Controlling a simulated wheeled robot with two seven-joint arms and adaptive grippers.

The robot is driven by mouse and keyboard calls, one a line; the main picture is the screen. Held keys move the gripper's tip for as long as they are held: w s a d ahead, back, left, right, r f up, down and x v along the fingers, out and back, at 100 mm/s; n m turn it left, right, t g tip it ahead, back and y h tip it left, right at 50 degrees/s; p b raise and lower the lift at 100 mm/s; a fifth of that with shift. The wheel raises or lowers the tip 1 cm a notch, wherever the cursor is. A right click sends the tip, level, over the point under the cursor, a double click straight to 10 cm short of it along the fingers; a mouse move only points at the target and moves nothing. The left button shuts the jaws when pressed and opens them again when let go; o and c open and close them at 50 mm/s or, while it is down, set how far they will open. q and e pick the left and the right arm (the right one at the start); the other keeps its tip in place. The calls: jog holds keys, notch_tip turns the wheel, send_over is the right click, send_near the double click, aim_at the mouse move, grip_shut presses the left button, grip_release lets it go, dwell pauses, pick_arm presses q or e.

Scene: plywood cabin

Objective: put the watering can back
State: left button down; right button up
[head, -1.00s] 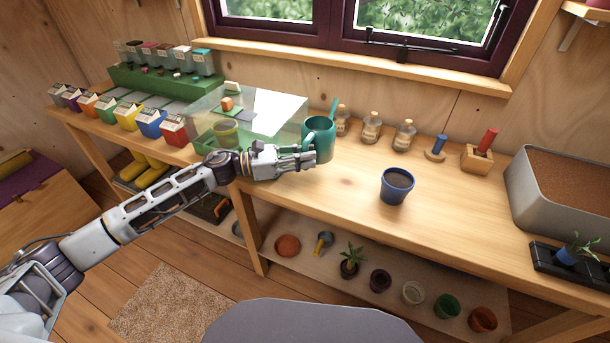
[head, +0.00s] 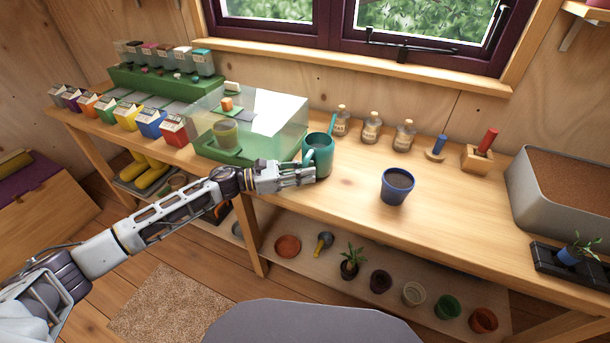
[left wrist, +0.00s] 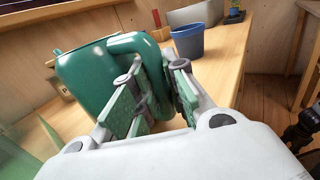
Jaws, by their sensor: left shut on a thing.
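The teal watering can (head: 321,157) is at the bench just right of the clear-lidded propagator, upright in the head view. My left gripper (head: 312,174) is shut on it from the left, at the handle side. In the left wrist view the can (left wrist: 105,75) fills the upper left, and its handle runs between the fingers (left wrist: 160,100). The can's base is at or very near the bench top; I cannot tell whether it touches.
A blue pot (head: 397,186) of soil stands to the right, with clear bench between. Several bottles (head: 371,128) line the back behind the can. The propagator (head: 250,123) is close on the left. The bench's front edge (head: 300,205) runs below the gripper.

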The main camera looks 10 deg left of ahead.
pick_arm(q)
jog(key=shift+f, duration=0.4)
pick_arm(e)
jog(key=shift+w+a+r, duration=0.15)
jog(key=shift+w, duration=0.1)
jog(key=shift+s, duration=0.1)
pick_arm(q)
jog(key=shift+f, duration=0.1)
jog(key=c, duration=1.4)
grip_release()
jog(key=shift+c, duration=0.2)
pick_arm(e)
jog(key=shift+w, duration=0.2)
pick_arm(q)
jog(key=shift+f, duration=0.1)
